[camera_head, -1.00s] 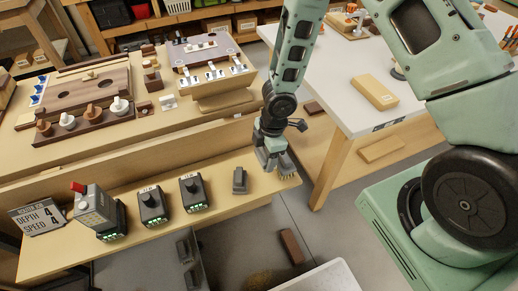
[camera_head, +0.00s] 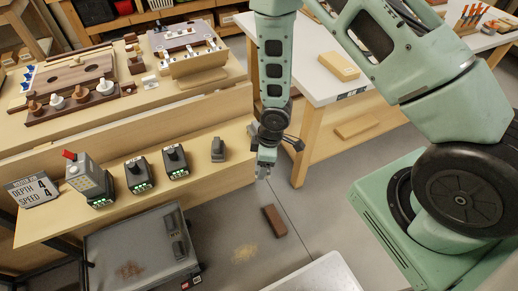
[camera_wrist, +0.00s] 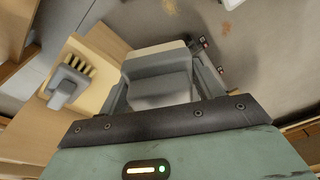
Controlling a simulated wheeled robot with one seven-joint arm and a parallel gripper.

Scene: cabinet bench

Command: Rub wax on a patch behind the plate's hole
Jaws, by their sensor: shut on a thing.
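My gripper (camera_head: 265,172) hangs past the front edge of the bench's lower shelf, above the floor. In the wrist view its jaws are shut on a grey block (camera_wrist: 160,85) with a pale cream edge. I cannot tell whether this is the wax. A brown plate (camera_head: 112,72) with dark round holes lies on the bench at the left, far from my gripper. A second, grey plate (camera_head: 175,37) lies behind it to the right. I cannot tell which plate the task means; no patch behind a hole shows.
A grey machine (camera_head: 105,238) stands below. A brown block (camera_head: 274,220) lies on open floor. A white-topped table (camera_head: 322,85) stands behind.

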